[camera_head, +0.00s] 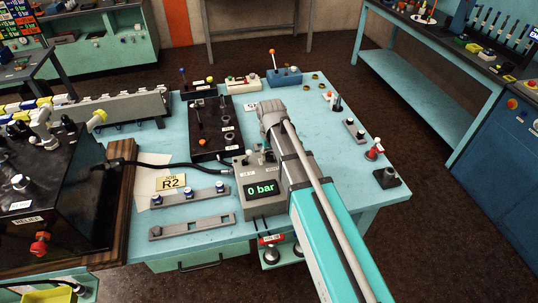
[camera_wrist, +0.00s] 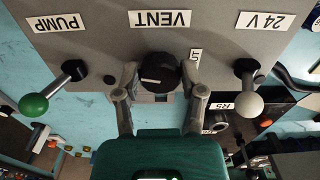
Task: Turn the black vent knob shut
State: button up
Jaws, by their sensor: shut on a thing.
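The black vent knob (camera_wrist: 160,73) sits on a grey panel (camera_wrist: 215,50) below an upside-down VENT label in the wrist view. A pale mark on its face lies nearly level. My gripper (camera_wrist: 159,82) has one finger on each side of the knob and is shut on it. In the head view the grey box (camera_head: 248,213) with the panel shows a green "0 bar" display (camera_head: 261,190). There my arm covers part of the box, and I cannot make out the knob or fingers.
In the wrist view a green-balled PUMP lever (camera_wrist: 36,104) stands left of the knob and a grey-balled 24 V lever (camera_wrist: 249,105) stands right. A black hose (camera_head: 180,166) runs left from the box. The blue bench (camera_head: 318,170) is fairly clear right of it.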

jog(key=shift+w+n, duration=0.15)
jog(key=shift+n, duration=1.15)
jog(key=o, duration=1.1)
jog(key=shift+o, duration=0.2)
jog(key=shift+r, duration=0.15)
